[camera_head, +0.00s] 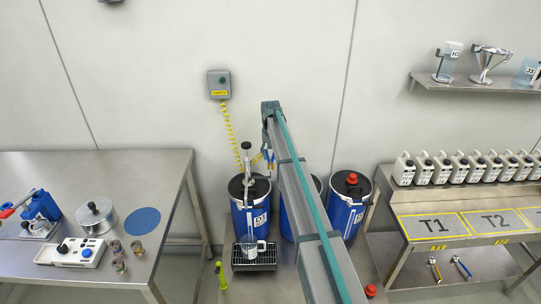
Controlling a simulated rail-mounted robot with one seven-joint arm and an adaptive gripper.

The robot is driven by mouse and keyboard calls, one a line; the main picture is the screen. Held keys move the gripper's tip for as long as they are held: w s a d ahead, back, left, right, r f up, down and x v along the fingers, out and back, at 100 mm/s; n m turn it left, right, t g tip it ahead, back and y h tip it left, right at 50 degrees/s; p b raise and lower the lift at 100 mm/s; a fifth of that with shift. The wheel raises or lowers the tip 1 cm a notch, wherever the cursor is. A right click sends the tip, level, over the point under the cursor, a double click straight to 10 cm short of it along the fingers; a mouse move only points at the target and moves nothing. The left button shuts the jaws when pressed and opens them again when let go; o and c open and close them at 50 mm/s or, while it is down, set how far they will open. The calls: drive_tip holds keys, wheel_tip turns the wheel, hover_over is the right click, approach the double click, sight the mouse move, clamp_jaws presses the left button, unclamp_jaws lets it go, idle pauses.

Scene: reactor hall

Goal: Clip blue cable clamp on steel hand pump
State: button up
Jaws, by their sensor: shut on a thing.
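The steel hand pump (248,160) stands upright on the left blue drum, with its spout at the front over a clear jug (249,246). The small blue cable clamp (269,156) is just right of the pump's upper part, at the left edge of my arm. A yellow striped cable (230,128) hangs from the grey wall box and runs down behind the pump towards the clamp. My gripper (267,148) is largely hidden by my arm and is shut on the clamp. I cannot tell whether the clamp touches the pump.
Blue drums (347,215) stand behind and right of my arm. A steel table (180,165) with tools is at the left. A bench (395,205) with several white canisters is at the right. The wall box (218,84) is above the pump.

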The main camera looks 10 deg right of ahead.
sight(270, 161)
drive_tip(key=shift+f+b, duration=0.35)
drive_tip(key=shift+f, duration=0.65)
drive_tip(key=shift+f, duration=0.65)
drive_tip(key=shift+f+b, duration=0.3)
drive_tip(key=shift+f, duration=0.25)
idle(1.5)
drive_tip(key=o, duration=1)
drive_tip(key=shift+r, duration=0.1)
wheel_tip(270, 161, up, 12)
drive_tip(key=shift+f, duration=0.1)
idle(0.3)
